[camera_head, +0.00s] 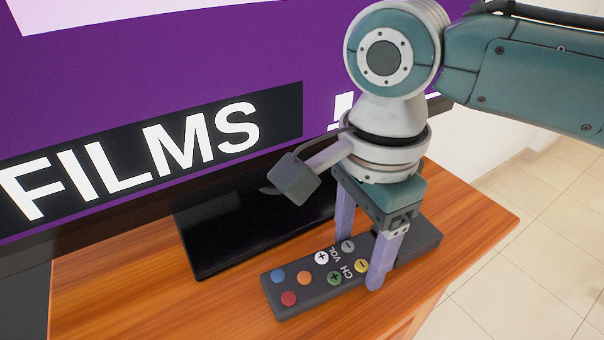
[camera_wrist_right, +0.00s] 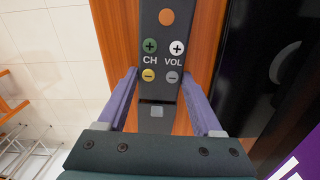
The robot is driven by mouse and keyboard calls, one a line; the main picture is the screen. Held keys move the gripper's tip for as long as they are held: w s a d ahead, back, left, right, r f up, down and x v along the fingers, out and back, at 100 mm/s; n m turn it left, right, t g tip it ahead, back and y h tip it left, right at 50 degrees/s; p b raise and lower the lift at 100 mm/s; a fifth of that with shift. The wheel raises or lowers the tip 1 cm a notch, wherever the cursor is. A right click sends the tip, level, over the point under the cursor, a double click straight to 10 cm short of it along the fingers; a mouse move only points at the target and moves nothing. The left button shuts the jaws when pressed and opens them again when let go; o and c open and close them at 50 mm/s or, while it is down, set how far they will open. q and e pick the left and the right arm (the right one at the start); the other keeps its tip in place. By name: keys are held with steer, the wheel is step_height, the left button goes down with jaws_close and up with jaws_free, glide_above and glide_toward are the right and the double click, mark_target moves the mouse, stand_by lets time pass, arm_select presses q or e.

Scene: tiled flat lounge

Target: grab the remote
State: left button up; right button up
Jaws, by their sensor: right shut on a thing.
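The remote (camera_head: 300,283) is a dark grey bar with coloured and labelled buttons, lying on the wooden stand in front of the screen. My right gripper (camera_head: 360,262) comes down over it from above, with one purple finger on each long side. The gripper is shut on the remote near its CH and VOL buttons. In the right wrist view the remote (camera_wrist_right: 162,98) runs between the two fingers (camera_wrist_right: 160,100). In that view slim gaps seem to show beside it, and I cannot tell the exact contact. My left gripper is not in view.
A large television (camera_head: 150,60) showing "FILMS" stands behind the remote, on a black base (camera_head: 225,235) close to it. The wooden stand (camera_head: 470,215) ends at the right, with tiled floor (camera_head: 540,210) beyond. A chair-like frame (camera_wrist_right: 25,145) shows in the wrist view.

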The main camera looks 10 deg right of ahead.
steer(key=c, duration=0.7)
steer(key=shift+r, duration=0.1)
